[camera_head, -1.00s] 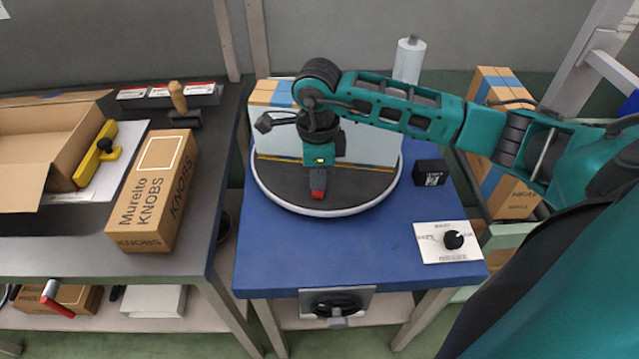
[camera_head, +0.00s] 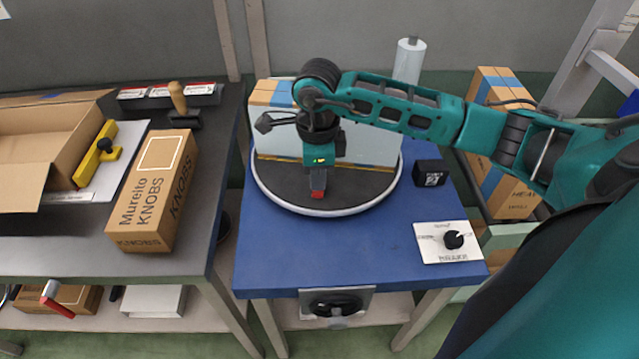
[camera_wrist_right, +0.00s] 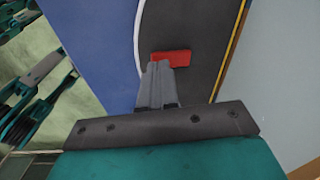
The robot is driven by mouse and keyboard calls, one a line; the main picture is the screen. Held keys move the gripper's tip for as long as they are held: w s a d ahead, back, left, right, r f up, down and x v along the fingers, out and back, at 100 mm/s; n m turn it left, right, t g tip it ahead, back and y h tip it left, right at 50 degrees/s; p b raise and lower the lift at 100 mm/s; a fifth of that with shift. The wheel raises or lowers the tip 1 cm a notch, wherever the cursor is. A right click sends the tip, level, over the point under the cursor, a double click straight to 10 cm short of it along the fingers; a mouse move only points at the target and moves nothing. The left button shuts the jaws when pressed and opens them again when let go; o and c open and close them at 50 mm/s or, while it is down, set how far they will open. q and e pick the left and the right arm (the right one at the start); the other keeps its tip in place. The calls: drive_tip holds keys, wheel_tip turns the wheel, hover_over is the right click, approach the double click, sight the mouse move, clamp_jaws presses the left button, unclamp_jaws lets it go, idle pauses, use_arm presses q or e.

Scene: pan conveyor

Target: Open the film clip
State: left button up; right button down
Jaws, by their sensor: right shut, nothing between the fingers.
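A small red block (camera_head: 317,194), which may be the film clip, sits on the dark top of the round turntable (camera_head: 275,190) near its front rim. My right gripper (camera_head: 318,188) points down at it, with its fingertips at the block. In the right wrist view the fingers (camera_wrist_right: 160,68) are together and empty, their tips right against or just over the red block (camera_wrist_right: 171,57). I cannot tell whether they touch it. The fingers hide a little of the block's near edge. My left gripper is not in view.
A pale panel (camera_head: 375,150) and a cardboard box (camera_head: 270,95) stand behind my wrist on the turntable. On the blue table (camera_head: 330,245) are a black box (camera_head: 431,173) and a knob plate (camera_head: 447,242). A white roll (camera_head: 409,60) stands behind. The blue table's front is clear.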

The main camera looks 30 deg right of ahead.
sight(318, 193)
drive_tip(key=shift+f+b, duration=0.9)
drive_tip(key=shift+f, duration=0.15)
idle(0.5)
drive_tip(key=shift+r+p, duration=2.35)
drive_tip(key=shift+r, duration=1.2)
drive_tip(key=shift+s+f, duration=0.1)
